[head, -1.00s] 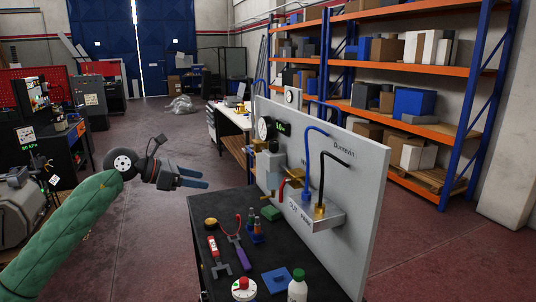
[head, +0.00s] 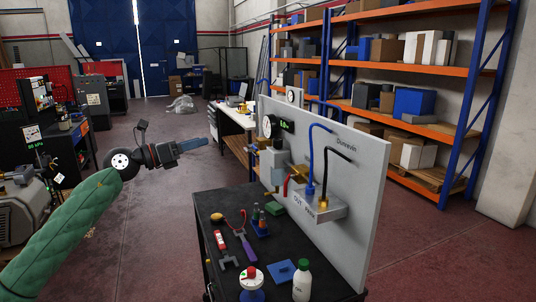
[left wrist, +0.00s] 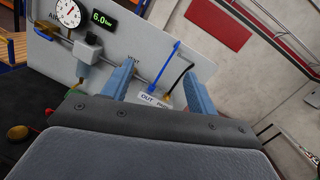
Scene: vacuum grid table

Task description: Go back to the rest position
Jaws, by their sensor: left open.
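My left gripper (head: 192,146) is raised in the air to the left of the vacuum panel (head: 361,185), apart from it and from the black table. Its blue fingers point right and hold nothing. In the left wrist view the two blue fingers (left wrist: 155,90) stand apart with a gap between them, and the panel (left wrist: 145,45) with its gauge and 6.0 display shows beyond. My right gripper is in neither view.
The black table (head: 238,268) holds a red-and-white tool (head: 220,240), a purple-handled tool (head: 246,246), a white bottle (head: 302,281), a blue pad (head: 281,271) and a round red-topped device (head: 251,283). Shelving (head: 420,125) stands behind. The floor (head: 130,225) left of the table is clear.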

